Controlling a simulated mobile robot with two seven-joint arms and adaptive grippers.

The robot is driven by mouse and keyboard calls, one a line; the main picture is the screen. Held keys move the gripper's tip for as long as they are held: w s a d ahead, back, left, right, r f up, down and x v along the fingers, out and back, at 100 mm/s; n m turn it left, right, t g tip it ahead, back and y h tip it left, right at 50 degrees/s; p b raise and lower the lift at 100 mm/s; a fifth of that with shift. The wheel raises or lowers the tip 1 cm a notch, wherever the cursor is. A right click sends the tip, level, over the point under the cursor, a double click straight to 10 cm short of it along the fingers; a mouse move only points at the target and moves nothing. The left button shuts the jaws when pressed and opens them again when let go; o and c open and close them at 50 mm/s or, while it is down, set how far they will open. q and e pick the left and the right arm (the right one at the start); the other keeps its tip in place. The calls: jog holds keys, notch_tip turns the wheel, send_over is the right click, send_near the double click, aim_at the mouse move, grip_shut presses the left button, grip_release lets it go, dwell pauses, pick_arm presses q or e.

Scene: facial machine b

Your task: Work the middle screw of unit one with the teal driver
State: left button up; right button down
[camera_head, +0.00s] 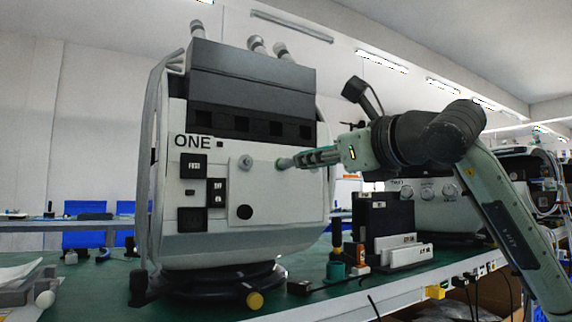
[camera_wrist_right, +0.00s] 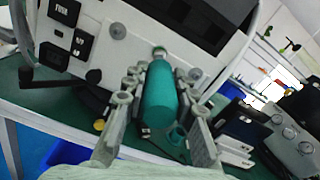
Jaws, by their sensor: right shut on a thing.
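Unit one (camera_head: 240,245) is the large pale machine with "ONE" on its front; its front panel also shows in the right wrist view (camera_wrist_right: 92,52). My right gripper (camera_head: 308,158) is shut on the teal driver (camera_wrist_right: 160,98), holding it level in front of the panel. The driver's far end (camera_head: 284,163) is at the panel, right of the left screw (camera_head: 246,162). In the wrist view this end lies between the left screw (camera_wrist_right: 118,31) and the right screw (camera_wrist_right: 196,73). It covers the middle screw's place; contact cannot be told. My left gripper is not in view.
A teal holder (camera_head: 336,270) stands on the green table (camera_head: 120,280) right of unit one. Black and white boxes (camera_head: 385,215) stand beside it, in front of another machine (camera_head: 440,215). Black switches (camera_head: 193,166) and a black knob (camera_head: 245,212) sit on the panel.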

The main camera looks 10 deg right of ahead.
jog(key=shift+w+a, duration=0.1)
jog(key=shift+w, duration=0.05)
jog(key=shift+n, duration=1)
jog(key=n, duration=0.2)
jog(key=shift+n+p, duration=0.3)
jog(key=shift+p, duration=0.1)
jog(key=shift+n, duration=0.4)
jog(key=n, duration=0.2)
jog(key=shift+n+p, duration=0.3)
jog(key=shift+n, duration=0.1)
jog(key=shift+f+n, duration=0.1)
jog(key=shift+n, duration=0.8)
